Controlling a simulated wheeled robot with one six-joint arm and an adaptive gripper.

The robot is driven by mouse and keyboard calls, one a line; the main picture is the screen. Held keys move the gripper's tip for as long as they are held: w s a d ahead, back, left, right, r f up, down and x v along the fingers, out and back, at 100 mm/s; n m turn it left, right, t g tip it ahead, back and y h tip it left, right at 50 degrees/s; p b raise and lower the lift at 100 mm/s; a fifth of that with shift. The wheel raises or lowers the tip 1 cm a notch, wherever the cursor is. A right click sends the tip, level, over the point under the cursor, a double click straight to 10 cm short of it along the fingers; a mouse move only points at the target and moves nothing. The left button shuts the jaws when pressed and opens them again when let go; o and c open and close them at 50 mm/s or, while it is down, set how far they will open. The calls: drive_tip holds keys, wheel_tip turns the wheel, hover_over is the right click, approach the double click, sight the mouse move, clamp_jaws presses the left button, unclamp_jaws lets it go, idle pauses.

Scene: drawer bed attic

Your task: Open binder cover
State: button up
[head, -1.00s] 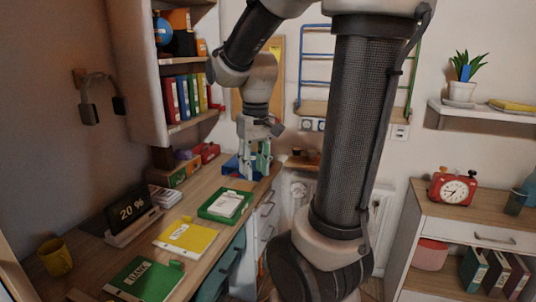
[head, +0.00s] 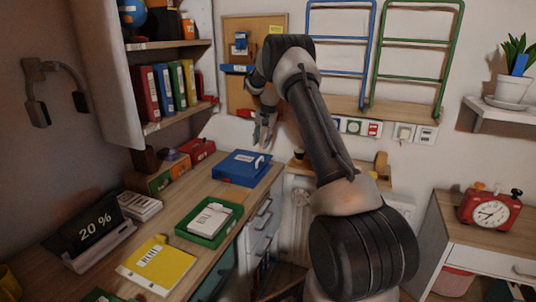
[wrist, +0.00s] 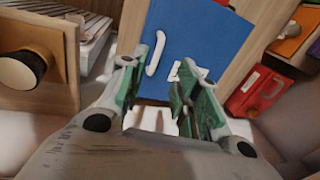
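A blue binder (head: 241,167) lies flat on the far end of the desk, with a pale label on its upper face. Its cover looks closed. In the wrist view, the blue cover (wrist: 195,42) fills the upper middle, with a white curved strip and a white label on it. My gripper (head: 264,133) hangs above and just right of the binder, apart from it. Its green fingers (wrist: 167,72) are spread with nothing between them. A yellow binder (head: 155,266) lies nearer on the desk, closed, with a yellow tab.
A green tray (head: 232,231) holding white papers sits on the desk (head: 185,208) between the blue and yellow binders. A tablet display (head: 88,232) stands at left. A bookshelf (head: 170,53) overhangs the left side. A red clock (head: 490,208) stands on the right cabinet.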

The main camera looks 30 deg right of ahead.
sight(258, 160)
drive_tip(key=x, duration=0.8)
drive_tip(key=shift+s+a+f, duration=0.1)
drive_tip(key=shift+s, duration=0.25)
clamp_jaws()
